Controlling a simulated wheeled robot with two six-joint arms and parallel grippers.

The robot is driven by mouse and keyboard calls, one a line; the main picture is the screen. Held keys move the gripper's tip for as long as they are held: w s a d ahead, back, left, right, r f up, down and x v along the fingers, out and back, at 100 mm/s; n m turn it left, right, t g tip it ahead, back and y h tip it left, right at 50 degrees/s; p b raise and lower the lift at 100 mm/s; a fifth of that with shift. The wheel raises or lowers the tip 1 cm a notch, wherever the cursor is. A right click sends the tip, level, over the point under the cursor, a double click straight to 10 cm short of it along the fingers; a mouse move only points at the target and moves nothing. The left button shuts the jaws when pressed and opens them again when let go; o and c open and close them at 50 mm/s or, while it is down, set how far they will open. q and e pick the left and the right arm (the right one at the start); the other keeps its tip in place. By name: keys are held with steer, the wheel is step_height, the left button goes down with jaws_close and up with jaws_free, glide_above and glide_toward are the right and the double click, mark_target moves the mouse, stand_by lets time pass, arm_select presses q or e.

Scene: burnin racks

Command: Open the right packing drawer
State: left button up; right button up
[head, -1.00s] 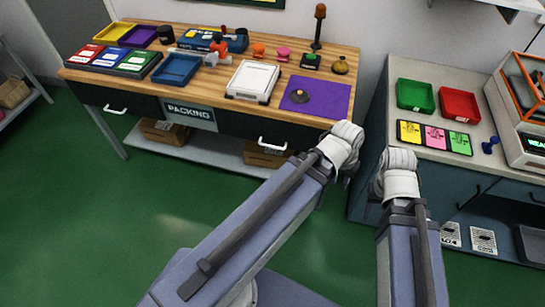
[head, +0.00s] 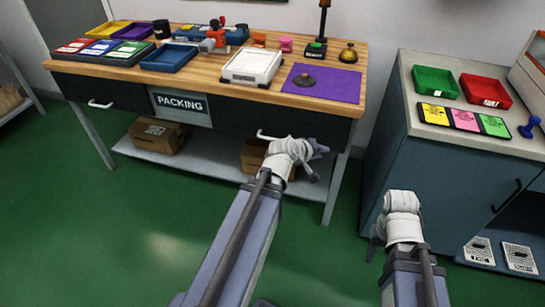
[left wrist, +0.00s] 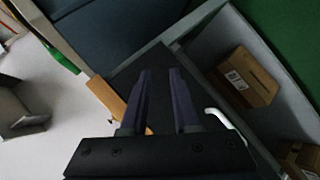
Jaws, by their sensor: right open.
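The right packing drawer (head: 315,124) is the dark front under the bench's right half; it looks closed. Its pale bar handle (head: 268,137) is partly hidden behind my left wrist. My left gripper (head: 322,150) is in front of this drawer, to the right of the handle. In the left wrist view its two dark fingers (left wrist: 164,75) are apart with nothing between them. The handle (left wrist: 225,118) shows there just right of the right finger, outside the gap. My right gripper (head: 373,245) hangs low before the teal cabinet, small and partly hidden.
The wooden packing bench (head: 225,93) carries trays, a white scale (head: 252,67) and a purple mat (head: 322,84). A lower shelf holds cardboard boxes (head: 155,135). The bench's right leg (head: 336,188) and the teal cabinet (head: 440,165) stand close by. Green floor is clear in front.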

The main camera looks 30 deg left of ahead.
arm_select(q)
steer(key=w+a+f+n+t+y+b, duration=0.25)
steer(key=a+f+n+b, duration=0.3)
steer(key=a+b, duration=0.35)
steer(key=n+t+y+b, duration=0.2)
steer(key=n+y+b, duration=0.2)
steer(key=n+b, duration=0.1)
glide_toward(272, 139)
steer(key=w+f, duration=0.1)
steer(key=w, duration=0.2)
steer(key=shift+a+b+x, duration=0.2)
steer(key=shift+b+x, duration=0.3)
steer(key=shift+x, duration=1.45)
steer(key=shift+a+b+x, duration=0.15)
steer(key=shift+b+x, duration=0.3)
steer(key=shift+x, duration=1.55)
steer(key=shift+s, duration=0.15)
arm_select(e)
step_height(272, 139, down, 18)
steer(key=shift+f, duration=0.25)
arm_select(q)
jaws_close()
